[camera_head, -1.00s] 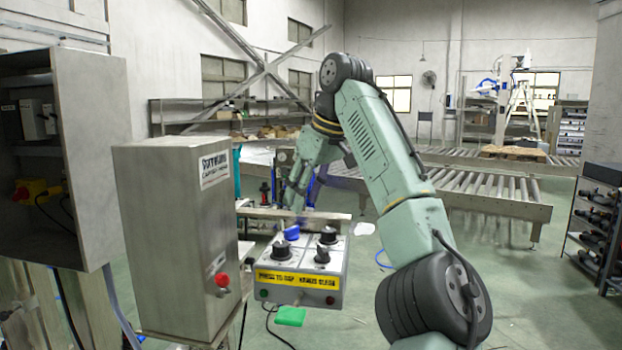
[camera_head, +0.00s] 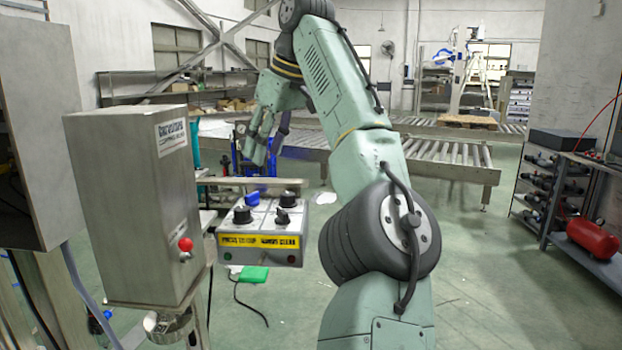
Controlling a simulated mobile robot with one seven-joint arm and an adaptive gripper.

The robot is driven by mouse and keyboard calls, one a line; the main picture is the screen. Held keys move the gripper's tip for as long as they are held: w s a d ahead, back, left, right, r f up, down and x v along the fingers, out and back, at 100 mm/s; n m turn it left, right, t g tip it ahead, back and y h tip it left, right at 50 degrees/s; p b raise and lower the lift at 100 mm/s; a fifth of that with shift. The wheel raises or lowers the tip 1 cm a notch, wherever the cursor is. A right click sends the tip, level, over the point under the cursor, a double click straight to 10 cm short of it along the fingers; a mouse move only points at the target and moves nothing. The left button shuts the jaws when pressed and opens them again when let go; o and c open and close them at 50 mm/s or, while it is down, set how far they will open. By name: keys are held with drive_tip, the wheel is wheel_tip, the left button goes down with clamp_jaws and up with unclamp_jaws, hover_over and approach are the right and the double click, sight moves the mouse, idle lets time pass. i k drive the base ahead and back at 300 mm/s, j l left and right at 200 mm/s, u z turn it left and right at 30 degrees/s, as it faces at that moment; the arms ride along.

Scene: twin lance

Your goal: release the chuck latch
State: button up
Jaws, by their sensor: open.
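My gripper (camera_head: 262,150) is at the end of my green arm, left of centre, above and behind a control box. It is small in the picture; it is open, and I see nothing held in it. The control box (camera_head: 235,257) has several black knobs on its white top, a yellow label strip and a red button on its front. A blue knob (camera_head: 252,198) stands at the back of its top, below my gripper and apart from it in the picture. I cannot make out a chuck latch.
A grey metal cabinet (camera_head: 125,210) with a red button (camera_head: 185,244) stands close on the left. A roller conveyor (camera_head: 450,155) lies behind. A rack (camera_head: 545,190) and a red cylinder (camera_head: 592,238) are at right. The floor between is mostly clear.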

sight(185, 244)
drive_tip(key=k, duration=0.9)
